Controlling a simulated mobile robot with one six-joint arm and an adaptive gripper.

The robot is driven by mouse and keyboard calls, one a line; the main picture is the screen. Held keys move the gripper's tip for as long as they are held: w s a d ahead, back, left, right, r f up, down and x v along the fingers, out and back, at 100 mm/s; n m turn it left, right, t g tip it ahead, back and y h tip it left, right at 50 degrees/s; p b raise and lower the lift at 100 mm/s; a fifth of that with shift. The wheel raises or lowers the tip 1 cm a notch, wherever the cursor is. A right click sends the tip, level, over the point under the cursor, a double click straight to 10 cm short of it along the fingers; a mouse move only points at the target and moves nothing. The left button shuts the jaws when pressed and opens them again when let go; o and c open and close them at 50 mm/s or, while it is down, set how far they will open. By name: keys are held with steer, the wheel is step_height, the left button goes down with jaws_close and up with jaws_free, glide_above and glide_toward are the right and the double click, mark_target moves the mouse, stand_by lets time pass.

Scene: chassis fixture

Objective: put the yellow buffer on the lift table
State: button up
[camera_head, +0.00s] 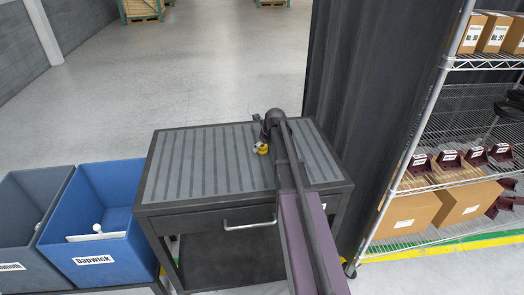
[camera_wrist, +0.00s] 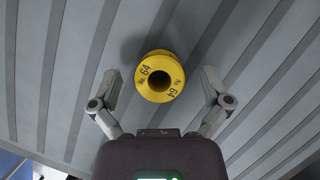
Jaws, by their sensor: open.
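The yellow buffer (camera_head: 261,148) is on the grey ribbed top of the table (camera_head: 190,165), right of its middle. In the wrist view the buffer (camera_wrist: 146,88) is a short yellow ring with a dark centre hole and "No. 64" printed on its face. My gripper (camera_wrist: 160,75) is open, with a finger on each side of the buffer and a visible gap on both sides. In the head view my gripper (camera_head: 257,129) is just above and beside the buffer, partly hidden by my arm. I cannot tell the exact height between the fingertips and the buffer.
A blue bin (camera_head: 136,251) and a grey bin (camera_head: 18,243) stand left of the table. A dark curtain (camera_head: 365,90) and a wire shelf (camera_head: 450,186) with boxes and dark red parts are on the right. The left part of the ribbed top is bare.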

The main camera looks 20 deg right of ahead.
stand_by(0.3)
steer(key=c, duration=1.3)
steer(key=shift+r, duration=0.15)
step_height(320, 180, up, 4)
steer(key=p, duration=0.3)
steer(key=shift+f+p, duration=0.25)
steer(key=shift+p, duration=0.1)
steer(key=s+a, duration=0.1)
steer(key=s, duration=0.4)
steer(key=s+a+r+p, duration=0.1)
steer(key=s+a, duration=0.1)
steer(key=s, duration=0.3)
steer(key=s+a, duration=0.2)
steer(key=s, duration=0.3)
steer(key=shift+a+r, duration=0.15)
